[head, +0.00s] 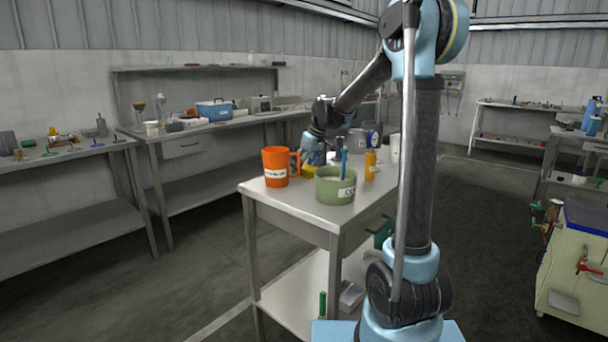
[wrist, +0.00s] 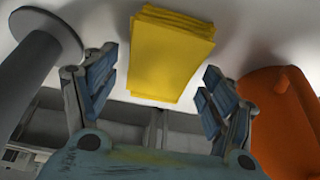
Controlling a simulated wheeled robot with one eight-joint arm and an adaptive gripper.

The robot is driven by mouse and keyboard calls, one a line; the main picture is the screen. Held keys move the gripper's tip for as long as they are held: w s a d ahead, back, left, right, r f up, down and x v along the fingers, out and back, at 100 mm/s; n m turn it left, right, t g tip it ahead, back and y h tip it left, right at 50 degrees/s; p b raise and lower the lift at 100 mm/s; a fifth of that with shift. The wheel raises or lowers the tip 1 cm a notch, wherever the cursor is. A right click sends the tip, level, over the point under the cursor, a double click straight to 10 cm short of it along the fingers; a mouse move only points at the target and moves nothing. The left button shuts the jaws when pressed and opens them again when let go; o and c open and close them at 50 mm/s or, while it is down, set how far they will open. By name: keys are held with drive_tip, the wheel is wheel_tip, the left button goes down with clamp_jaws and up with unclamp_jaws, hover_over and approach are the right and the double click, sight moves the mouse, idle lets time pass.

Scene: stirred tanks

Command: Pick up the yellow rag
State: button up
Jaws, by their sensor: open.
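The yellow rag (wrist: 172,55) appears in the wrist view as a folded, layered stack on the pale table top, at the upper middle. My gripper (wrist: 160,86) is open, with one blue-padded finger to each side of the rag in the picture. The rag's near edge shows in the gap between the fingers, and I see no finger touching it. In the head view my gripper (head: 314,156) points down at the table behind the green pot, and a small part of the rag (head: 309,170) shows below it. The rest of the rag is hidden there.
An orange mug (head: 276,167) stands left of the rag, and it also shows in the wrist view (wrist: 285,118). A grey round-based object (wrist: 42,62) is close on the other side.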

sight(304, 167)
drive_tip(key=shift+f, duration=0.2)
idle(0.4)
drive_tip(key=c, duration=1.1)
drive_tip(key=shift+c, duration=0.2)
drive_tip(key=shift+r, duration=0.1)
wheel_tip(304, 167, up, 10)
drive_tip(key=shift+r, duration=0.2)
